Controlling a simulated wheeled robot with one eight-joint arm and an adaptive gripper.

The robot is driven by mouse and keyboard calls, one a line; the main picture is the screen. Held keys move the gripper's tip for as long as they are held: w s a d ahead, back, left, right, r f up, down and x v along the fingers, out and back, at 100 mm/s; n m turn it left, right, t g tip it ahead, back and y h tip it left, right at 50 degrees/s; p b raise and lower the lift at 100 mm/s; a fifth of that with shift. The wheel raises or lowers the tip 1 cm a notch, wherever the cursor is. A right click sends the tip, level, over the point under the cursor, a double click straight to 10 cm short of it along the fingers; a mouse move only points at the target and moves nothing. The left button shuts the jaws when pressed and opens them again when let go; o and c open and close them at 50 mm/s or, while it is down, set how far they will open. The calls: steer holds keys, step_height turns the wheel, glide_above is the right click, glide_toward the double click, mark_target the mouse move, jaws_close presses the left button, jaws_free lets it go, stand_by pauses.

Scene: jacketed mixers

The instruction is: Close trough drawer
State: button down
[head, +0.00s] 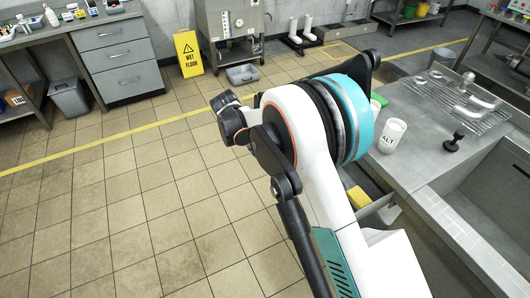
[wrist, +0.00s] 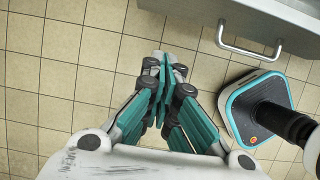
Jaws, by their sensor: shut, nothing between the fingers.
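The trough drawer (wrist: 285,22) shows at the upper right of the wrist view as a grey metal front with a silver bar handle (wrist: 247,50). In the head view, a bit of what looks like the open drawer (head: 377,206) sticks out from the counter beside my arm, with a yellow block (head: 358,197) in it. My arm hides the rest. My gripper (wrist: 167,66) is shut and empty over the tiled floor, left of the handle and apart from it. The gripper is hidden in the head view.
The sink counter (head: 415,165) holds a white ALT cup (head: 391,136), a wire rack (head: 455,104) and a black-knobbed tool (head: 454,141). A yellow wet floor sign (head: 188,53) stands at the back. The tiled floor at left is clear.

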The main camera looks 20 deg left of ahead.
steer(key=w+d+f+b, duration=0.4)
steer(key=w+f, duration=0.1)
steer(key=f, duration=0.3)
steer(key=shift+w+d, duration=0.25)
steer(key=shift+d, duration=0.15)
steer(key=w+d, duration=0.5)
steer(key=w, duration=0.1)
steer(key=w+d, duration=0.5)
steer(key=w, duration=0.1)
steer(key=w+d, duration=0.6)
steer(key=shift+w, duration=0.4)
